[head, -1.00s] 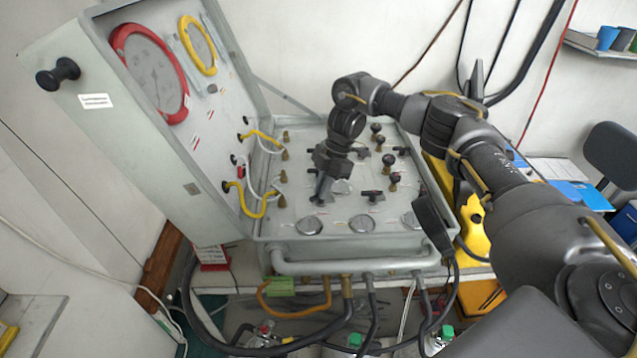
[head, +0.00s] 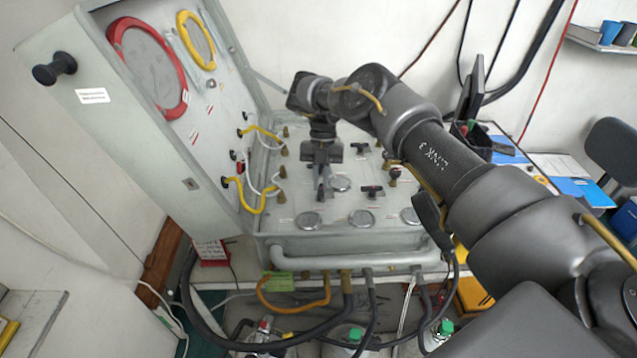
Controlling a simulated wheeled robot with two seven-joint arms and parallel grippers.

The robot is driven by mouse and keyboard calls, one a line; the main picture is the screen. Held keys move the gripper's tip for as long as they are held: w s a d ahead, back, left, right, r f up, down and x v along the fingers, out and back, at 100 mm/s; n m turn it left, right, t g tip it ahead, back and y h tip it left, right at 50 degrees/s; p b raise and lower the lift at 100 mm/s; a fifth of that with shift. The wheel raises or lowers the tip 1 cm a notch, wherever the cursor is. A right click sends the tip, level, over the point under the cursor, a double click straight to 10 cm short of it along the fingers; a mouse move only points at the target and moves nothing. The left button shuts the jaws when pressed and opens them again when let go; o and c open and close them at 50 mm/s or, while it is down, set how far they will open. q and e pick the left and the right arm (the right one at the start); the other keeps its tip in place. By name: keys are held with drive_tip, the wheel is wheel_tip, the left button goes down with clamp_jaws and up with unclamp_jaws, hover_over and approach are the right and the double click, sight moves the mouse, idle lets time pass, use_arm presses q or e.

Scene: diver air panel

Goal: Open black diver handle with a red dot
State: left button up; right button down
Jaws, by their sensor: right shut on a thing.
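The diver air panel (head: 290,222) is an open grey case with gauges and several small black handles on its flat face. My right gripper (head: 321,196) points down over the left part of this face, above the front row of gauges. It is shut on a black handle (head: 321,199), which its fingers mostly hide. I cannot make out a red dot on it. Another black T-handle (head: 372,191) stands to the right, apart from the gripper. My left gripper is not in view.
The raised lid (head: 150,110) with red and yellow ringed gauges stands to the left. Yellow hoses (head: 246,198) link lid and panel. A grey pipe (head: 350,262) runs along the front, with hoses hanging below. A shelf with blue cups (head: 608,34) is at the far right.

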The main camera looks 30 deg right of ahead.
drive_tip(key=shift+w+a+n, duration=0.1)
drive_tip(key=shift+n, duration=0.4)
drive_tip(key=shift+a+f, duration=0.1)
drive_tip(key=shift+f, duration=0.05)
drive_tip(key=c, duration=1.5)
unclamp_jaws()
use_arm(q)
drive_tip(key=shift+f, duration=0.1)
use_arm(e)
drive_tip(key=shift+o, duration=0.2)
